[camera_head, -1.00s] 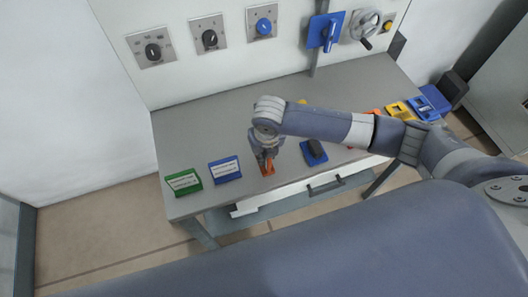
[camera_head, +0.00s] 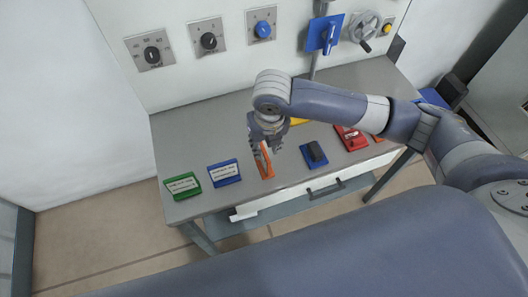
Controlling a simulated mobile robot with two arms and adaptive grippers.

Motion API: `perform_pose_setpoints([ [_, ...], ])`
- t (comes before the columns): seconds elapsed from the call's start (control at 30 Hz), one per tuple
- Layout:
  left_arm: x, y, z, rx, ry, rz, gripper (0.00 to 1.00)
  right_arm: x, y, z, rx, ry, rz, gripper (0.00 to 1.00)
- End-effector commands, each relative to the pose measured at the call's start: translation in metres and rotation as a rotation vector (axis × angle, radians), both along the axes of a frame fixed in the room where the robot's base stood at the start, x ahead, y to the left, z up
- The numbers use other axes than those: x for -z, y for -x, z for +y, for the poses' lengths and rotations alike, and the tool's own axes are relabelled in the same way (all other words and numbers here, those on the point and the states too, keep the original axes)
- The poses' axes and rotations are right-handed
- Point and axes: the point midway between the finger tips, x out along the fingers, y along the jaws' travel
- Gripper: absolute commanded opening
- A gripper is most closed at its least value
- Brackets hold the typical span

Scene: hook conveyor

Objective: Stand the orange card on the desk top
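The orange card (camera_head: 268,173) is on the desk top (camera_head: 193,136), to the right of the blue card. Its upper part is close to my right gripper's fingers, and it looks raised or tilted rather than flat. Its exact angle is too small to tell. My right gripper (camera_head: 267,147) points down just above the card. Its fingers look spread apart, with nothing clearly held between them. My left gripper is not in view.
A green card (camera_head: 183,186) and a blue card (camera_head: 224,173) with white labels stand to the left. A blue block with a dark top (camera_head: 313,155) and a red one (camera_head: 351,138) lie to the right. A wall panel with knobs (camera_head: 208,41) rises behind.

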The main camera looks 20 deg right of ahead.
Motion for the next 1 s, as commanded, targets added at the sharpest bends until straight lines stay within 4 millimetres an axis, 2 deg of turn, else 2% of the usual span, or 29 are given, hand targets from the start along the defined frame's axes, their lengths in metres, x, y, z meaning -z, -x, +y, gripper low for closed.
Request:
perform_pose_setpoints([
  [0.1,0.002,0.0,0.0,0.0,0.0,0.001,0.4,-0.019,0.002,0.0,0.0,-0.002,-0.003,0.3],
  [0.3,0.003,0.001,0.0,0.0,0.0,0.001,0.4,-0.033,0.005,0.0,0.0,0.0,0.0,0.3],
  [0.87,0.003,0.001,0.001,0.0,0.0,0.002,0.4,-0.033,0.006,0.0,0.002,-0.001,0.001,0.3],
  [1.0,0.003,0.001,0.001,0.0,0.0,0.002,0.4,-0.027,0.013,0.013,0.069,-0.048,0.001,0.3],
])
